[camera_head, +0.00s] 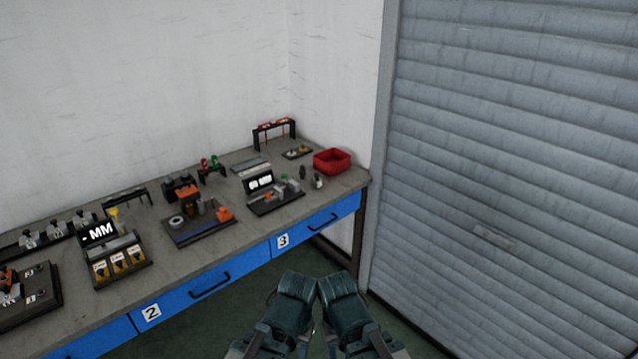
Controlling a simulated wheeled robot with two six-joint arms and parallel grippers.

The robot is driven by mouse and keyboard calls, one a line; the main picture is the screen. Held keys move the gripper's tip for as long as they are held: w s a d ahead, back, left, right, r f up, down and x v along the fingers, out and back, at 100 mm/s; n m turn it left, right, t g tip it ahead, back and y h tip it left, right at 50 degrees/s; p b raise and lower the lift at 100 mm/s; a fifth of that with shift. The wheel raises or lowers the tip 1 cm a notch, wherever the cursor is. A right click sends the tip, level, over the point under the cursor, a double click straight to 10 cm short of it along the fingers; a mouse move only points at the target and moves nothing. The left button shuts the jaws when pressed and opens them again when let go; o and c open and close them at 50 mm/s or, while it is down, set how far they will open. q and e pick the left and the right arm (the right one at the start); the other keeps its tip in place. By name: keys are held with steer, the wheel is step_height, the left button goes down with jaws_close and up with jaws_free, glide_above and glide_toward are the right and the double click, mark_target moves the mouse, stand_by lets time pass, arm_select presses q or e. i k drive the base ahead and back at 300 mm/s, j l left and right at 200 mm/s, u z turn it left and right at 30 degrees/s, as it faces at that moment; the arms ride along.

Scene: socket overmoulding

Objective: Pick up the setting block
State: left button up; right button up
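I cannot tell for sure which of the small parts on the workbench (345,181) is the setting block; none is clearly marked as it. A small dark upright piece (303,172) and a small pale-and-dark piece (318,182) stand near the bench's right end. A dark fixture (276,203) with grey, green and orange parts sits left of them. Two dark teal parts of my own arms show at the bottom centre, apart from the bench.
A red bin (332,162) and a small dark tray (297,153) stand at the back right. A display (98,233) and an orange-and-dark fixture (198,220) stand further left. Blue drawers (210,285) front the bench. A grey roller shutter (510,150) closes the right side.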

mark_target(316, 182)
steer(key=i+l+z, duration=0.1)
steer(key=i+l, duration=0.4)
steer(key=i+l+z, duration=0.1)
steer(key=i+l, duration=0.35)
steer(key=i, duration=0.2)
steer(key=i+l+z, duration=0.1)
steer(key=i+l, duration=0.3)
steer(key=i, duration=0.2)
